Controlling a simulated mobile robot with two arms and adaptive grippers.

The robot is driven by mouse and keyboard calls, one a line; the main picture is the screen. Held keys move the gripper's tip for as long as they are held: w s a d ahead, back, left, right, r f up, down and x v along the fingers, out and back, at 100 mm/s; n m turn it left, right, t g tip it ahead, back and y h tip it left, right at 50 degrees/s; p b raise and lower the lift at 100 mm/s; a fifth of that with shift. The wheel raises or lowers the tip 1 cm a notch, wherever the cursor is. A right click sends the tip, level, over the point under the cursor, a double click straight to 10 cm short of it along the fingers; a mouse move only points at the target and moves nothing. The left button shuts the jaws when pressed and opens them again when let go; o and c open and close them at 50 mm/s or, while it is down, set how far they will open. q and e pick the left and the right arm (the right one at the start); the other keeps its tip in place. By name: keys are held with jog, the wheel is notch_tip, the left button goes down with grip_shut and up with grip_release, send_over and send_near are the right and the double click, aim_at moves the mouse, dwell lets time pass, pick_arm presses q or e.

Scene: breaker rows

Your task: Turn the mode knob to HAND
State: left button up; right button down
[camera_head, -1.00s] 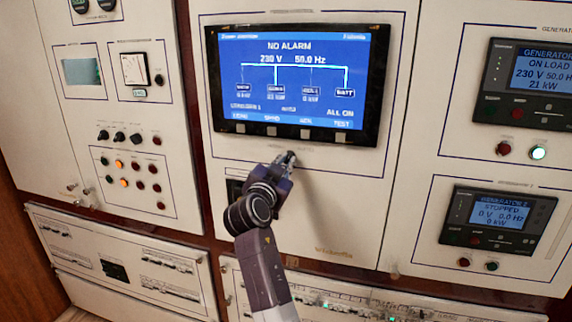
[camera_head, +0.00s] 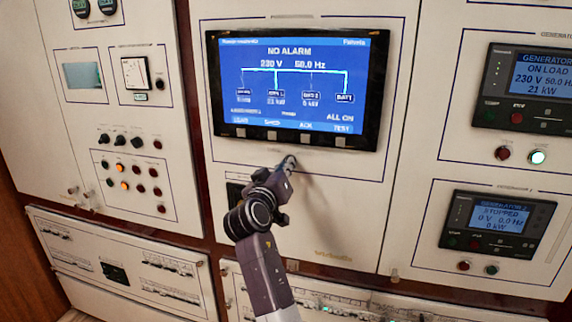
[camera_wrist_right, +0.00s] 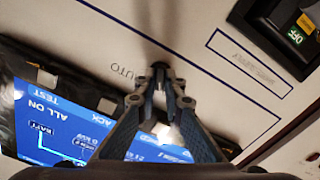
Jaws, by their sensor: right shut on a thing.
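My right gripper (camera_head: 290,161) is at the panel just below the large blue screen, its fingers pointing into the panel face. In the right wrist view its fingers (camera_wrist_right: 169,78) are closed together on the small dark mode knob (camera_wrist_right: 160,67). The fingertips hide most of the knob, so where it points cannot be read. The printed word AUTO (camera_wrist_right: 122,72) shows beside the fingertips in the wrist view. A HAND label cannot be made out. My left gripper is not in view.
The large screen (camera_head: 292,85) reads NO ALARM, close above the gripper. A dark switch with a green OFF window (camera_wrist_right: 298,37) lies near it in the wrist view. Generator displays (camera_head: 498,222) are at the right, and small knobs and lamps (camera_head: 120,140) at the left.

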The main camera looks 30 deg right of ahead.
jog(key=shift+r+n, duration=0.1)
jog(key=shift+n, duration=0.7)
jog(key=shift+p, duration=0.3)
jog(key=c, duration=2)
grip_release()
jog(key=shift+w, duration=0.1)
jog(key=shift+c, duration=0.2)
jog(key=v, duration=0.7)
